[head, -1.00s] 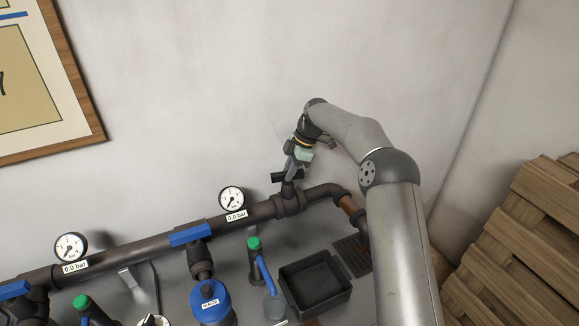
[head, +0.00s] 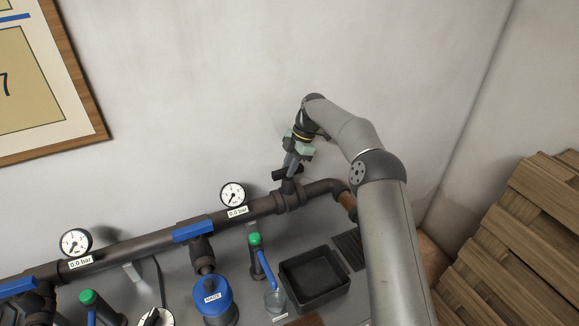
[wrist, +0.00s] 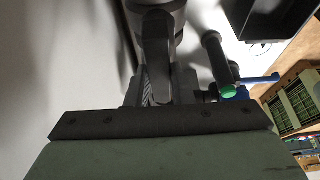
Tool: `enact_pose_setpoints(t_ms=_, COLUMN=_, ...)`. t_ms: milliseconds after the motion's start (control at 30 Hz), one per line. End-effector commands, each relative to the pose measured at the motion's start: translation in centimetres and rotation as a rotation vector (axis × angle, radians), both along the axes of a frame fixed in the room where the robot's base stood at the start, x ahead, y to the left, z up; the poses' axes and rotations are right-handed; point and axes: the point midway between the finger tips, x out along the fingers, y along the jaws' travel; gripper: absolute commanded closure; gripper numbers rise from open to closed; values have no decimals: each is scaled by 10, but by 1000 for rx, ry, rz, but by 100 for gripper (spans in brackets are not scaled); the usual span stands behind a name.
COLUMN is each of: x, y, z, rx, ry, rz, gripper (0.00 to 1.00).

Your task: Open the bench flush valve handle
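A dark valve (head: 288,187) with a black handle (head: 282,175) stands on top of the pipe near its right end. My gripper (head: 291,170) comes down from above, its grey fingers reaching the handle. In the wrist view my gripper's fingers (wrist: 163,90) flank a dark part standing in front of the pipe (wrist: 157,28). The contact is dark and partly hidden by the gripper body, so I cannot tell whether the fingers are closed on the handle.
A green-capped tap (head: 255,242) with a blue lever stands in front of the pipe, beside a black tray (head: 314,278). Blue handles (head: 193,231) and gauges (head: 233,194) sit along the pipe to the left. Wooden pallets (head: 515,250) stand at right.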

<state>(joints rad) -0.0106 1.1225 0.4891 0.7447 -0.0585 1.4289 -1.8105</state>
Motion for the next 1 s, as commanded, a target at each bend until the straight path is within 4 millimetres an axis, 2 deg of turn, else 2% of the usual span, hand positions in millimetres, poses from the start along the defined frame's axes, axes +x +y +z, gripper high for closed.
enact_pose_setpoints(t_ms=33, x=0, y=0, z=0, rx=0, ry=-2, rz=1, gripper=66)
enact_pose_setpoints(t_ms=67, x=0, y=0, z=0, rx=0, ry=-2, rz=1, gripper=58)
enact_pose_setpoints(t_ms=333, x=0, y=0, z=0, rx=0, ry=-1, rz=0, gripper=58)
enact_pose_setpoints(t_ms=467, x=2, y=-2, z=6, rx=1, ry=-4, rz=-2, gripper=58)
enact_pose_setpoints(t_ms=567, x=5, y=-7, z=19, rx=1, ry=-5, rz=-2, gripper=58)
enact_pose_setpoints(t_ms=833, x=16, y=-26, z=76, rx=1, ry=-3, rz=-2, gripper=58)
enact_pose_setpoints(t_ms=1000, x=19, y=-34, z=103, rx=0, ry=0, rz=-1, gripper=58)
